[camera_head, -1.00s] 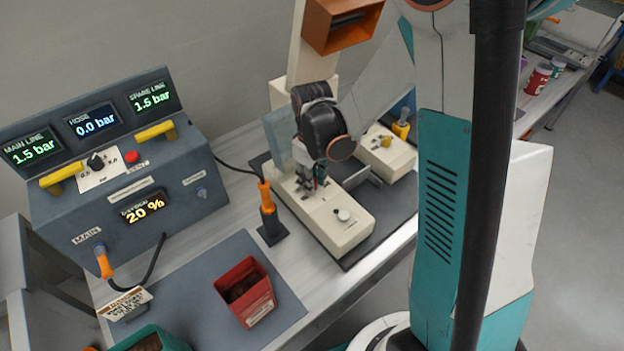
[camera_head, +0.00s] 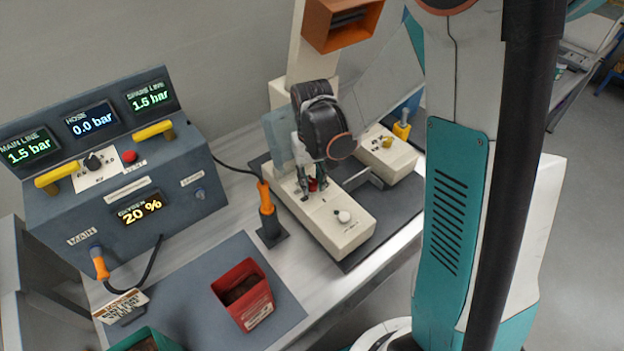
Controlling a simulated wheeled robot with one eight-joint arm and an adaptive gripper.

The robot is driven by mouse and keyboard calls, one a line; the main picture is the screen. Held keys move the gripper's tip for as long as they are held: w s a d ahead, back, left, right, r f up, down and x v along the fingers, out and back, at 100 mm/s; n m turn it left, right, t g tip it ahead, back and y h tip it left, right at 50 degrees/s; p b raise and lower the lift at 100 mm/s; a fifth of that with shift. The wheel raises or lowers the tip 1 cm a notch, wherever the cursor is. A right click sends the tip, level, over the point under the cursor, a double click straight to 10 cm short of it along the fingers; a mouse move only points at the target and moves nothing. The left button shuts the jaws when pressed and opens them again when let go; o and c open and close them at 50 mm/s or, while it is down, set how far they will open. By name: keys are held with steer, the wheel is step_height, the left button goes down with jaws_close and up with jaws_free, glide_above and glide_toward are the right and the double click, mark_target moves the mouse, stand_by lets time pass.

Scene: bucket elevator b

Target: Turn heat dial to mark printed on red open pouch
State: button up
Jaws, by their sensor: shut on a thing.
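The red open pouch (camera_head: 243,292) stands on the grey mat at the lower middle, with a white printed label low on its front. The print is too small to read. My gripper (camera_head: 311,187) points down at the top of the cream sealer-like unit (camera_head: 335,232), its fingers shut around a small red knob (camera_head: 314,185). The fingers hide most of that knob, so its pointer and scale do not show. I cannot tell for sure which one is the heat dial.
A grey console (camera_head: 120,200) with lit displays and yellow handles stands at left. An orange-handled tool (camera_head: 267,208) stands upright in a dark holder beside the cream unit. A green container (camera_head: 147,340) is cut off at the bottom. Bare mat surrounds the red pouch.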

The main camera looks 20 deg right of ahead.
mark_target(312, 182)
stand_by(0.3)
steer(key=o, duration=1.1)
step_height(312, 182, up, 12)
stand_by(0.3)
steer(key=s+r+t, duration=0.2)
steer(key=s, duration=0.3)
steer(key=s+r+t, duration=0.2)
steer(key=s, duration=0.3)
steer(key=s+r+t, duration=0.3)
steer(key=s, duration=0.2)
steer(key=shift+n, duration=0.4)
